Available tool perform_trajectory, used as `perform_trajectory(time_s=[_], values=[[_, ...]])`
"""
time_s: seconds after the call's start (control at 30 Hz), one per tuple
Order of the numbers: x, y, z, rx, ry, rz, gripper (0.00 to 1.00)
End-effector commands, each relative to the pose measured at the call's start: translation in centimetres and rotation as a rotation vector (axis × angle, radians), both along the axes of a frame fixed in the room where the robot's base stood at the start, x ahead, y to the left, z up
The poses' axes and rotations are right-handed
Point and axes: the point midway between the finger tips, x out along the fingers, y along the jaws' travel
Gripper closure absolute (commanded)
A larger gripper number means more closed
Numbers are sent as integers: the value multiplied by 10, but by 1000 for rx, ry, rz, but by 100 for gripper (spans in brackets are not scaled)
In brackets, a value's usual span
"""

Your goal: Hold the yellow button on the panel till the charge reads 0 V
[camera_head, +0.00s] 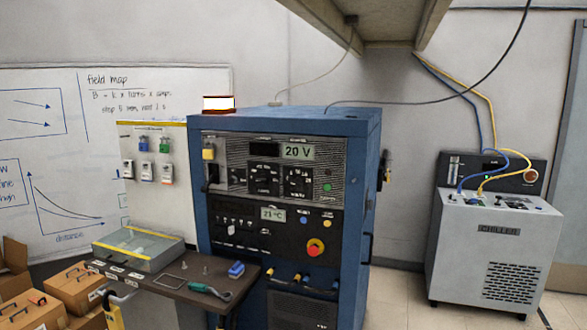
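The blue cabinet (366,170) stands in the middle of the head view, with its dark control panels facing me. A small yellow button (327,223) is on the lower panel, right of a blue button (304,220) and above a red mushroom knob (315,248) on a yellow surround. The upper panel has a display (298,152) reading 20 V. A smaller display (273,214) seems to read 21 °C. A green button (327,187) is at the upper panel's lower right. My gripper is not in view, and nothing is seen touching the yellow button.
A dark shelf (180,290) juts out at the cabinet's front left, bearing a clear-lidded case (138,249), a blue block and a teal-handled tool. Cardboard boxes (75,288) stand at lower left. A chiller (490,250) stands at right. Floor between cabinet and chiller is clear.

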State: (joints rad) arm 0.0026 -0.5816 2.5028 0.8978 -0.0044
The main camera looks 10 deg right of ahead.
Motion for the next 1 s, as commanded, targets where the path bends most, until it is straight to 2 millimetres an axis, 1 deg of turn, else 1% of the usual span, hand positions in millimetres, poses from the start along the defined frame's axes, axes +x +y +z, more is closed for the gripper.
perform_trajectory(time_s=[0.03,0.3,1.0], values=[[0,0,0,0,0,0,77],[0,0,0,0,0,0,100],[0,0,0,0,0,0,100]])
